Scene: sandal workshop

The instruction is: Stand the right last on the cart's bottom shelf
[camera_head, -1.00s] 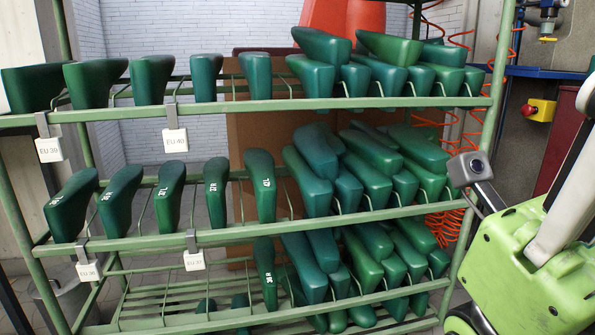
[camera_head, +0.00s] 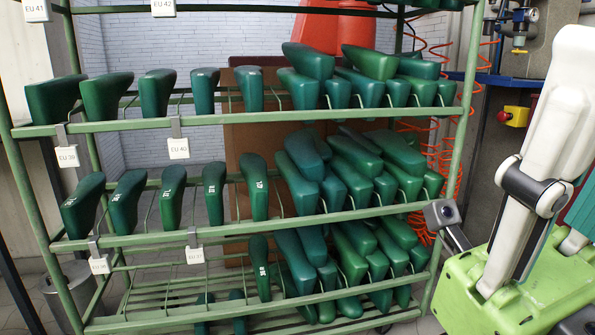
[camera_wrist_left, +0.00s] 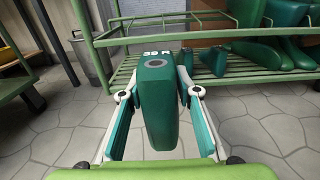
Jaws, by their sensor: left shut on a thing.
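My left gripper (camera_wrist_left: 160,105) is shut on a green last (camera_wrist_left: 158,95) with a white size mark on top and a grey round spot. It holds the last upright above the stone floor, in front of a green cart. The left gripper is out of the head view. The green tubular cart (camera_head: 200,240) fills the head view, with rows of green lasts on its tiers. Its slatted bottom shelf (camera_head: 150,303) also shows in the left wrist view (camera_wrist_left: 125,75). My right gripper (camera_head: 540,200) is partly in view at the right edge; its fingertips are unclear.
Lasts crowd the cart's right half, and several hang at its left. The left part of the bottom shelf looks bare. A grey bin (camera_head: 70,290) stands behind the left post. Another green frame on a wheel (camera_wrist_left: 30,60) is at the wrist view's left.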

